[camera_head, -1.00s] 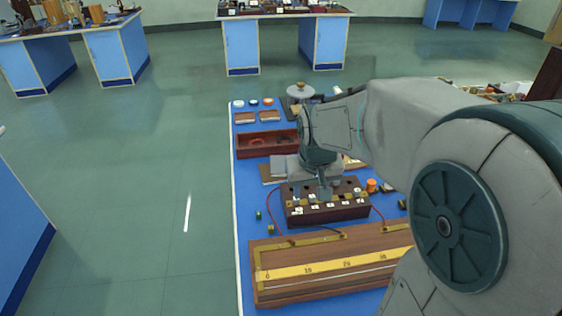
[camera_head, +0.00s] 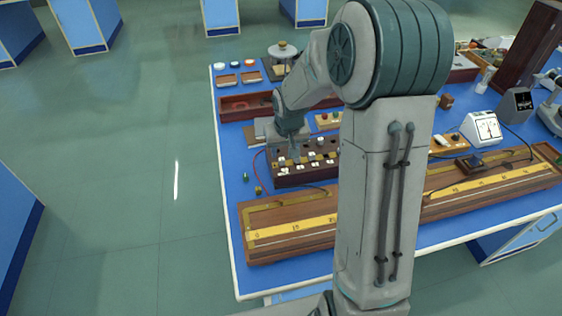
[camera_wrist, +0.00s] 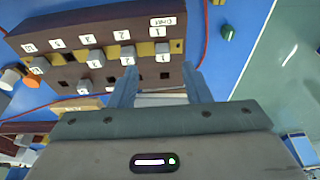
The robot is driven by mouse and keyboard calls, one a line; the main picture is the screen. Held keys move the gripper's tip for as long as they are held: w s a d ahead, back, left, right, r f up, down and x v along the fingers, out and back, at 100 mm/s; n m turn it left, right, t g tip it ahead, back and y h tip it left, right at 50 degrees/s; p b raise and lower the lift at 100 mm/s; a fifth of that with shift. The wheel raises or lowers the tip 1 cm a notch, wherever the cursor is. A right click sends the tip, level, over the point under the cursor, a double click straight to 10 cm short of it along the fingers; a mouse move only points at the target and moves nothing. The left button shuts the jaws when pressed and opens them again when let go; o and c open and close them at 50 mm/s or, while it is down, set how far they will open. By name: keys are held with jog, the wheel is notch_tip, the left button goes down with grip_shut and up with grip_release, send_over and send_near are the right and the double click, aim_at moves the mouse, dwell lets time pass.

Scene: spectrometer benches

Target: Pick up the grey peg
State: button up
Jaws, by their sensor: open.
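A dark brown plug box (camera_head: 290,181) with white number labels stands on the blue bench, and it fills the upper left of the wrist view (camera_wrist: 135,80). Several grey pegs stand in a row in it, with one at the row's right end (camera_wrist: 162,48) and others to its left (camera_wrist: 128,56) (camera_wrist: 97,60) (camera_wrist: 40,66). My gripper (camera_wrist: 161,76) is open and empty, its fingers pointing at the box, with the right-end peg ahead between them. In the head view my gripper (camera_head: 295,158) is over the box; the pegs there are too small to tell apart.
A long wooden board with a yellow scale (camera_head: 290,230) lies in front of the box. Red wires run beside the box. A small green terminal (camera_wrist: 228,32) and an orange knob (camera_wrist: 11,77) are near it. A red-brown tray (camera_head: 235,112) lies behind.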

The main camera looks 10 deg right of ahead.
aim_at(282, 159)
jog(key=shift+p+x, duration=0.5)
jog(key=shift+x, duration=2.15)
jog(key=shift+w+a, duration=0.1)
jog(key=shift+a, duration=0.05)
jog(key=shift+c, duration=0.3)
grip_shut()
